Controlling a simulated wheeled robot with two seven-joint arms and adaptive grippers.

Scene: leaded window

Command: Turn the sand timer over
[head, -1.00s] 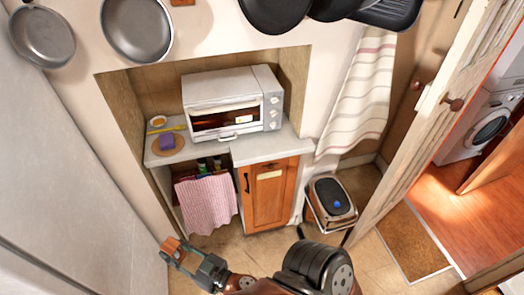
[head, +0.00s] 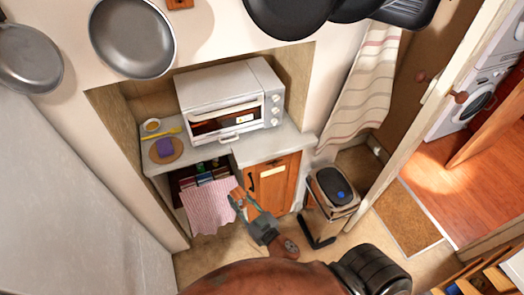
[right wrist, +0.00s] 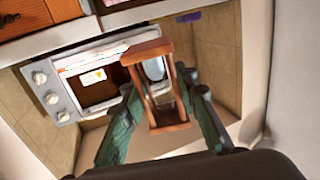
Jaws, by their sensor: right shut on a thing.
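The sand timer (head: 236,196) has an orange-brown wooden frame. In the right wrist view the sand timer (right wrist: 148,50) shows its flat end plates, posts and a pale glass bulb. My right gripper (head: 244,206) is shut on it and holds it in the air in front of the low cabinet. In the right wrist view the fingers of my right gripper (right wrist: 163,105) lie on either side of the frame. The sand inside cannot be made out. My left gripper is not in view.
A toaster oven (head: 232,100) stands on the counter (head: 275,146), with a sponge on a round board (head: 166,151) to its left. A pink towel (head: 210,207) hangs below. A pedal bin (head: 331,190) stands right of the cabinet door (head: 272,184). Pans hang above.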

